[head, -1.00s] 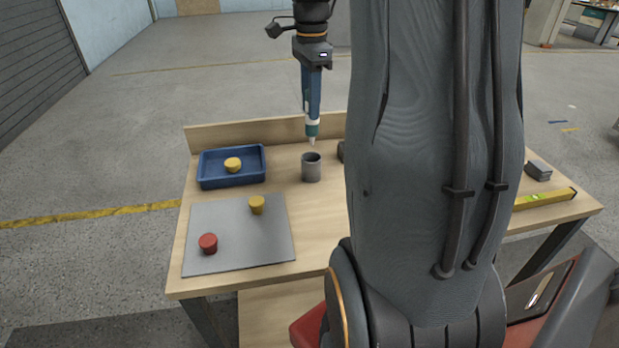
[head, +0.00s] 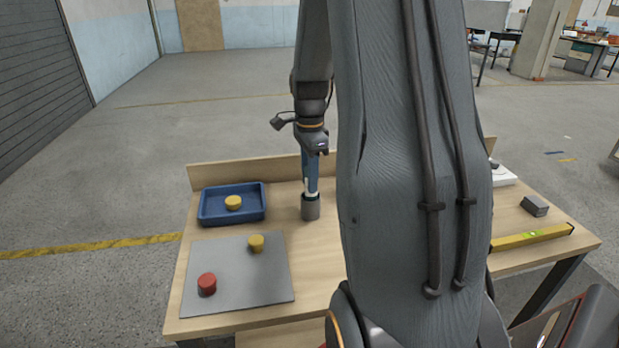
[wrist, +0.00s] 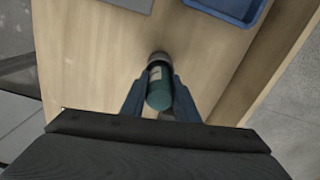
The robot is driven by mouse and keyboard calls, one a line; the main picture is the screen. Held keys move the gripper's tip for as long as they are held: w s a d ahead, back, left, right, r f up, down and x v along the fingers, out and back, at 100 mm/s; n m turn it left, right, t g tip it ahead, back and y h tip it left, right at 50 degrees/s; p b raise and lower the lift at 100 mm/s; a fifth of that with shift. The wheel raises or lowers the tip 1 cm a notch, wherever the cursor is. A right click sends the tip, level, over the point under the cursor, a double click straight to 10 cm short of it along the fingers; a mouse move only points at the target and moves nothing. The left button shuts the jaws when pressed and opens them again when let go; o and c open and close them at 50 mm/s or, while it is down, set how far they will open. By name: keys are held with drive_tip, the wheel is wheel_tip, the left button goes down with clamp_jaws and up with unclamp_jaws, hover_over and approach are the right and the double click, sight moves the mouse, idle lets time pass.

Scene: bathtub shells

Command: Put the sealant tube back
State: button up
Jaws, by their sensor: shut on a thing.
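The sealant tube (wrist: 159,88) is dark teal with a pale band, and it is upright between my gripper's two fingers. My gripper (head: 317,152) is shut on it. In the head view the tube's lower end goes down into the grey cylindrical holder (head: 310,208) on the table. In the wrist view the holder's grey rim (wrist: 159,57) shows just beyond the tube. The tube's tip is hidden inside the holder, and I cannot tell whether it touches the bottom.
A blue tray (head: 213,217) with a yellow piece (head: 233,202) stands left of the holder. A grey mat (head: 226,284) carries a yellow piece (head: 256,243) and a red piece (head: 207,284). A yellow level (head: 532,236) and a grey block (head: 535,206) lie at right.

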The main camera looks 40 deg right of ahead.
drive_tip(key=shift+f, duration=0.15)
drive_tip(key=o, duration=1.1)
wheel_tip(320, 180, up, 12)
drive_tip(key=shift+r+b, duration=0.15)
drive_tip(key=shift+b, duration=1)
drive_tip(key=s+a+f+n, duration=0.4)
drive_tip(key=a+f+n, duration=0.1)
drive_tip(key=a+n, duration=0.2)
drive_tip(key=s+a+f+n, duration=0.4)
drive_tip(key=a+n, duration=0.3)
drive_tip(key=a, duration=0.2)
drive_tip(key=s+a+f+n, duration=0.5)
drive_tip(key=a+n, duration=0.2)
drive_tip(key=a, duration=0.1)
drive_tip(key=shift+s+a+f+t, duration=0.2)
drive_tip(key=shift+s+f+t, duration=0.1)
drive_tip(key=shift+f, duration=0.05)
